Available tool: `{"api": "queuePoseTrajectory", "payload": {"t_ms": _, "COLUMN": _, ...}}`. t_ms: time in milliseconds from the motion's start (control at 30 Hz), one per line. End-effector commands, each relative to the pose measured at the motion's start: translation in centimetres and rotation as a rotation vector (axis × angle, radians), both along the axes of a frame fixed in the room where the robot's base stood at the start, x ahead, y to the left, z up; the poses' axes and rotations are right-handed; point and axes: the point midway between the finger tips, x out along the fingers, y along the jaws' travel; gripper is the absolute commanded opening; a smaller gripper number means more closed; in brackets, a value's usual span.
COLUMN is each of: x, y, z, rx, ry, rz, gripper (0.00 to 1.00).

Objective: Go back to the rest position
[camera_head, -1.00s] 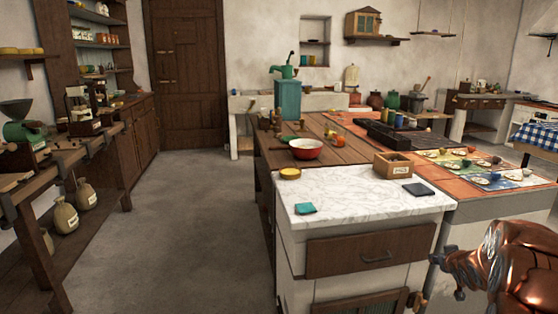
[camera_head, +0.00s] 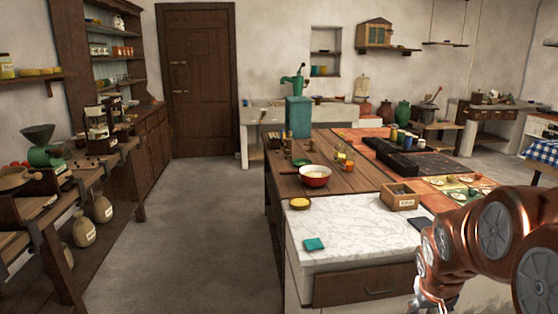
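My copper-coloured arm reaches in from the right edge, in front of the island's right side. It bends downward at its left end. The lower end of my arm, toward my gripper (camera_head: 428,300), is at the bottom edge of the picture, in front of the island's drawer front. The fingers cannot be made out, so I cannot tell whether they are open or hold anything. The arm hides part of the marble top and the place settings behind it.
A red bowl (camera_head: 314,176) stands farther back. A workbench (camera_head: 85,180) lines the left. The floor aisle (camera_head: 190,230) between is clear.

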Motion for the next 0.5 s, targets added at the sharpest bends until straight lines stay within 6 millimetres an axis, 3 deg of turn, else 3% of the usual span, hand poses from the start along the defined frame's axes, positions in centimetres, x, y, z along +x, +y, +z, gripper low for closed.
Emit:
{"api": "queuePoseTrajectory", "payload": {"t_ms": 33, "x": -1.7, "y": 1.4, "z": 1.9, "rx": 0.013, "ry": 0.026, "rz": 0.006, "gripper": 0.52}}
{"api": "queuePoseTrajectory", "payload": {"t_ms": 500, "x": -19.7, "y": 11.9, "z": 8.9, "rx": 0.173, "ry": 0.353, "rz": 0.069, "gripper": 0.52}}
